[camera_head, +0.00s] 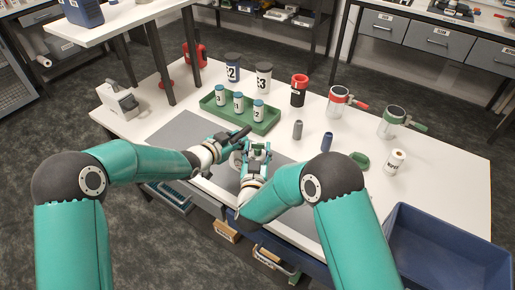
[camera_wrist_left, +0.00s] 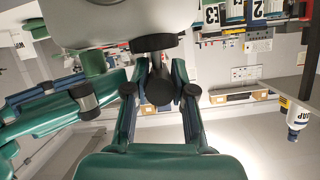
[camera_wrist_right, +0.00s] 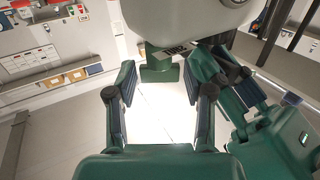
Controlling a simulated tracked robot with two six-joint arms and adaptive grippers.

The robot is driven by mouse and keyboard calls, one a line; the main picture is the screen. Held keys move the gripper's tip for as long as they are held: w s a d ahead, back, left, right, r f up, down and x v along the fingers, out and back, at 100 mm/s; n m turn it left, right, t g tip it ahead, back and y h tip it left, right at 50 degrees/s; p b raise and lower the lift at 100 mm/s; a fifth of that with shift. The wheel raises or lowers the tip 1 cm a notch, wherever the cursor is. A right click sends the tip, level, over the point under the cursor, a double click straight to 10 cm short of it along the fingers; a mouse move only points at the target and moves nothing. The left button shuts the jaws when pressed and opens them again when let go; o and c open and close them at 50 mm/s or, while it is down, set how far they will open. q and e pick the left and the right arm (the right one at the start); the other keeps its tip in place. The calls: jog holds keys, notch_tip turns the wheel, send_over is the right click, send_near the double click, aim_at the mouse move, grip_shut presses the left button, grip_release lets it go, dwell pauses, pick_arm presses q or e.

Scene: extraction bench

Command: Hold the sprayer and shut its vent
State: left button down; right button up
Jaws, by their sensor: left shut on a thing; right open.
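The sprayer (camera_head: 236,160) is a pale grey rounded body on the grey mat, mostly hidden by my grippers. Its body fills the top of the left wrist view (camera_wrist_left: 120,20) and the right wrist view (camera_wrist_right: 185,15). My left gripper (camera_head: 230,140) is shut on a black rounded grip (camera_wrist_left: 157,88) at the sprayer. My right gripper (camera_head: 257,149) is open beside it. A green block (camera_wrist_right: 160,68) shows between and beyond the right fingers, close to the grey body. It may be the vent; I cannot tell whether it is open or shut.
A green tray (camera_head: 262,127) with blue-capped bottles stands behind my grippers. A grey cylinder (camera_head: 298,130) and a blue cylinder (camera_head: 327,141) stand to the right. A blue bin (camera_head: 395,225) is at the front right.

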jog(key=shift+w, duration=0.25)
jog(key=c, duration=0.9)
